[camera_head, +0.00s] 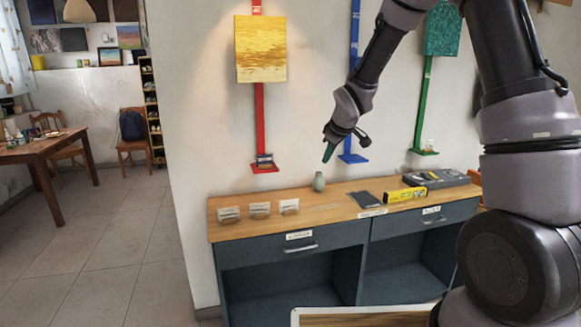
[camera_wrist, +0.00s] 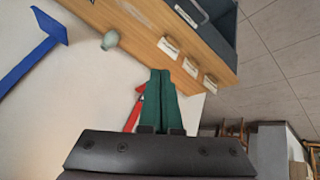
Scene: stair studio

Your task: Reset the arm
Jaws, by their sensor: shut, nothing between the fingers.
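My arm reaches in from the right in the head view. My gripper (camera_head: 328,151) has green fingers and hangs above the wooden-topped cabinet (camera_head: 330,201), apart from it. In the wrist view my gripper (camera_wrist: 160,75) shows its two green fingers side by side, closed together with nothing between them. A small grey-green vase (camera_head: 319,182) stands upright on the cabinet top below the fingers. The vase also shows in the wrist view (camera_wrist: 110,40), left of the fingertips.
Several small white card holders (camera_head: 259,210), a dark flat item (camera_head: 366,199), a yellow box (camera_head: 404,194) and a grey case (camera_head: 436,179) sit on the cabinet. Red (camera_head: 260,130), blue and green wall strips stand behind. Open floor (camera_head: 110,265) lies left; a table (camera_head: 45,152) stands beyond.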

